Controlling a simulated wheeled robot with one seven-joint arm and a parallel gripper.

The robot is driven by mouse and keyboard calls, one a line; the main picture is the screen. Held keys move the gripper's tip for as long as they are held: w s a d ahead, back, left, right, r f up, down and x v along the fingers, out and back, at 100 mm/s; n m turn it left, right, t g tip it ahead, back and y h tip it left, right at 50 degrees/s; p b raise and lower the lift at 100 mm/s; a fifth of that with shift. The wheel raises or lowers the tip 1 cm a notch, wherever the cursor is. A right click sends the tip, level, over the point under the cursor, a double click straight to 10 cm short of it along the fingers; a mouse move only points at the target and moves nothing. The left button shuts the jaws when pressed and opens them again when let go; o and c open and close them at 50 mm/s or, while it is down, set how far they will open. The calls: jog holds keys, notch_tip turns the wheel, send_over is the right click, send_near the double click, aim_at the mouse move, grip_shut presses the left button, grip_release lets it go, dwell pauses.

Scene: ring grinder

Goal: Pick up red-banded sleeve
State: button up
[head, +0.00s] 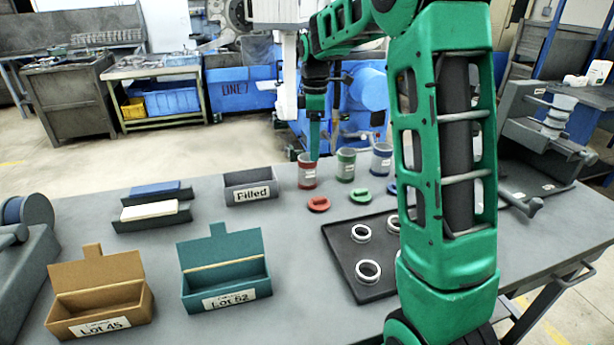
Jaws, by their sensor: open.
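The red-banded sleeve (307,171) stands upright near the far edge of the grey table, a grey cylinder with red and a pale label. It is the leftmost of three similar cylinders. My gripper (314,153) comes down from above, its tip by the sleeve's top right rim. The gripper is open, seen nearly edge-on, so one finger hides the other. I cannot tell whether it touches the sleeve or is just behind it.
Green (346,165) and blue (381,160) cylinders stand close to the right. A red lid (318,204) and a green lid (360,196) lie in front. A dark tray (339,239) holds metal rings. A grey "Filled" box (251,194) stands left. My arm hides part of the right side.

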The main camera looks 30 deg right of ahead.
aim_at(308, 172)
jog(key=shift+n, duration=0.8)
jog(key=shift+w+a+f, duration=0.1)
jog(key=shift+w+f, duration=0.4)
jog(key=shift+f, duration=1.45)
jog(key=shift+w+a+f, duration=0.1)
jog(key=shift+w+f, duration=0.4)
jog(key=shift+f, duration=1.45)
jog(key=shift+w+f, duration=0.5)
jog(key=shift+f, duration=1.45)
jog(key=c, duration=1.2)
